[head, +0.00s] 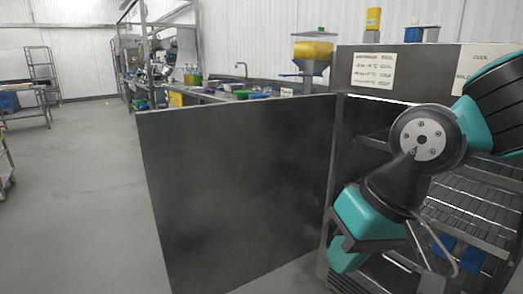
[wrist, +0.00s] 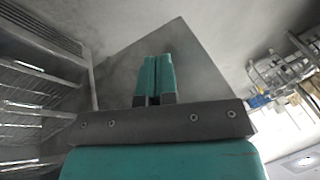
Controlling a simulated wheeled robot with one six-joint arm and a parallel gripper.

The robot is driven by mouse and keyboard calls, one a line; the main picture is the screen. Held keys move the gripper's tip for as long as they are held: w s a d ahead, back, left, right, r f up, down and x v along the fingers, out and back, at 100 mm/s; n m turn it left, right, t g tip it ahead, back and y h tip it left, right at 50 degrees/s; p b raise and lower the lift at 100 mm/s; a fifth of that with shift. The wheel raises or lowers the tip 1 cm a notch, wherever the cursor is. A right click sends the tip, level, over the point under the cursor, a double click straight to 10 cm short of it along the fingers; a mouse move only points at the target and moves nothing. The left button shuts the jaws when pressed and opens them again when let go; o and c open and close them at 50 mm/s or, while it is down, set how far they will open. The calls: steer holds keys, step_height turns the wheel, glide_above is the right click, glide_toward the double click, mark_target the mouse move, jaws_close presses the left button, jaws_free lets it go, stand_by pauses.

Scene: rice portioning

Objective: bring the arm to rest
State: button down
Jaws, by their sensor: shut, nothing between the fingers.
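My gripper (wrist: 154,78) shows in the wrist view with its two teal fingers pressed together and nothing between them. In the head view my arm reaches in from the right, bent down in front of the open cabinet (head: 340,110). Its lower end hangs near the hinge side of the opening, partly covering the shelves. The cabinet's dark grey door (head: 235,185) stands wide open to the left of my arm. In the wrist view the door (wrist: 190,60) lies beyond the fingers. I cannot tell the exact gap between the gripper and the cabinet.
Wire shelves (head: 465,195) run inside the cabinet, with blue containers (head: 460,252) low down. Behind the door a counter (head: 205,97) holds coloured tubs and a yellow-filled hopper (head: 313,50). Open grey floor (head: 75,190) lies to the left.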

steer(key=s+d+r+n+g+p, duration=0.1)
steer(key=s+d+n+p, duration=0.2)
steer(key=s, duration=0.6)
step_height(320, 180, up, 16)
steer(key=d+p, duration=0.1)
steer(key=p, duration=1.4)
steer(key=shift+w+r, duration=0.25)
steer(key=shift+w, duration=0.15)
